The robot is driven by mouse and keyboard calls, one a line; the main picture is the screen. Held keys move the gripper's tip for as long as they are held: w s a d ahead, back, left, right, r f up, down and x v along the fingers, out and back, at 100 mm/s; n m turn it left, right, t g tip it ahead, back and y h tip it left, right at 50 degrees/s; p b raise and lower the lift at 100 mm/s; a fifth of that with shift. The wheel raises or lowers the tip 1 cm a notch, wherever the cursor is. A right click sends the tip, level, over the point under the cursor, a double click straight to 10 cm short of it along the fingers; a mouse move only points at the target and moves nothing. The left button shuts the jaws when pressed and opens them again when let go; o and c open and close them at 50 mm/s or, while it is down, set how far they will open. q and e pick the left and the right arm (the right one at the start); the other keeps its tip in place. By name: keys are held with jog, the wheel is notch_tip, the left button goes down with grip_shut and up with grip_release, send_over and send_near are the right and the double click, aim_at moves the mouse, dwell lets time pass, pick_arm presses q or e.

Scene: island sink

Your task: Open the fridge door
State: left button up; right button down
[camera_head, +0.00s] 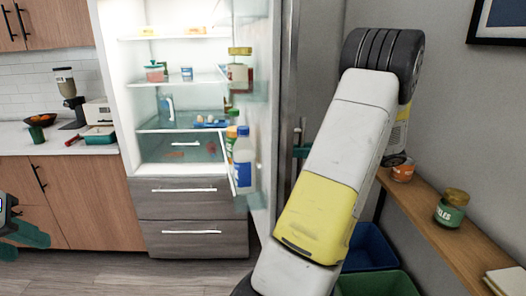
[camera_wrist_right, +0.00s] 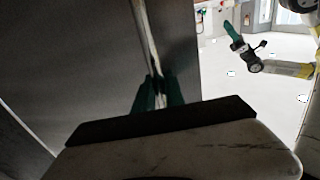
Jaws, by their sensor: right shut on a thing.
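The fridge door (camera_head: 263,110) stands wide open, swung out to the right, with bottles on its inner shelves. The lit fridge interior (camera_head: 180,105) shows to its left. The door handle (camera_head: 298,135) is a vertical metal bar on the outer face; it also shows in the right wrist view (camera_wrist_right: 146,35). My right gripper (camera_wrist_right: 158,98) is shut on the handle, its teal fingers on either side of the bar. In the head view my right arm mostly hides it. My left gripper (camera_head: 24,236) is empty, fingers apart, at the lower left edge, away from the fridge.
Closed drawers (camera_head: 192,215) lie below the fridge interior. A counter (camera_head: 50,140) with a blender and bowl stands left. A wooden shelf (camera_head: 440,235) with jars runs along the right wall, above a blue bin (camera_head: 370,245) and a green bin (camera_head: 378,284). Floor before the drawers is clear.

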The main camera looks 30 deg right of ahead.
jog(key=shift+s, duration=0.1)
jog(key=c, duration=1.7)
grip_release()
jog(key=shift+d, duration=0.15)
jog(key=v, duration=0.7)
jog(key=shift+s+d, duration=0.25)
jog(key=shift+a, duration=0.1)
